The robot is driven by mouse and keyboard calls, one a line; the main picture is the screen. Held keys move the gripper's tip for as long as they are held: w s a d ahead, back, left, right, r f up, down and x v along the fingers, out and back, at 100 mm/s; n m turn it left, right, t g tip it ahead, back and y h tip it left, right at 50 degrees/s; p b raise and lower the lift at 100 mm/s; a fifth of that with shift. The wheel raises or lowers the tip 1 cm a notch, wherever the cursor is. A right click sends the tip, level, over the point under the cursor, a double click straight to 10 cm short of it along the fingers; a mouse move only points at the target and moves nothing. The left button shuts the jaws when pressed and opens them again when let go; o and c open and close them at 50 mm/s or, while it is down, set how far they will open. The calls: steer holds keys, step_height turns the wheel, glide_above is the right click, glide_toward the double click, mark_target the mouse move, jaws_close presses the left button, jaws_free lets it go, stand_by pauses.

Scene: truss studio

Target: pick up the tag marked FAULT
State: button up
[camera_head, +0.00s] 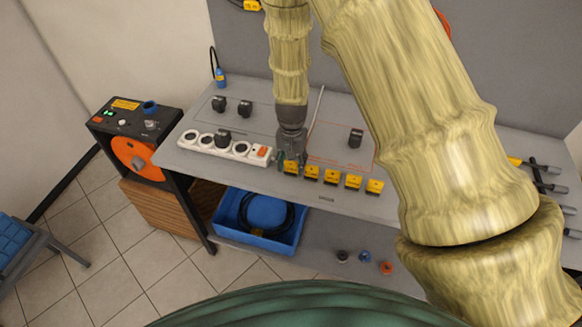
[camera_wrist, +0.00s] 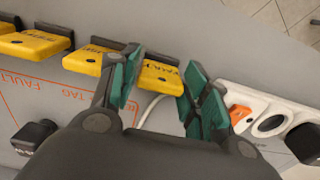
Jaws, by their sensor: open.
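A row of several yellow tags in dark holders stands along the table's front edge. The leftmost yellow tag (camera_head: 290,167) in the head view is under my gripper (camera_head: 291,155). In the wrist view, that tag (camera_wrist: 161,76) lies between the green fingertips of my open gripper (camera_wrist: 163,88). It has dark lettering that looks like FAULT, seen upside down and blurred. I cannot tell whether the fingers touch it. A neighbouring yellow tag (camera_wrist: 87,60) sits just left of the left finger; its lettering is too small to read.
A white power strip (camera_head: 225,146) with a black plug lies close beside my gripper; it also shows in the wrist view (camera_wrist: 262,112). A black plug (camera_head: 356,138) stands inside the orange outline. A blue bin (camera_head: 230,229) sits below the table.

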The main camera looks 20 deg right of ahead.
steer(key=c, duration=0.5)
steer(key=shift+c, duration=0.2)
steer(key=shift+r, duration=0.2)
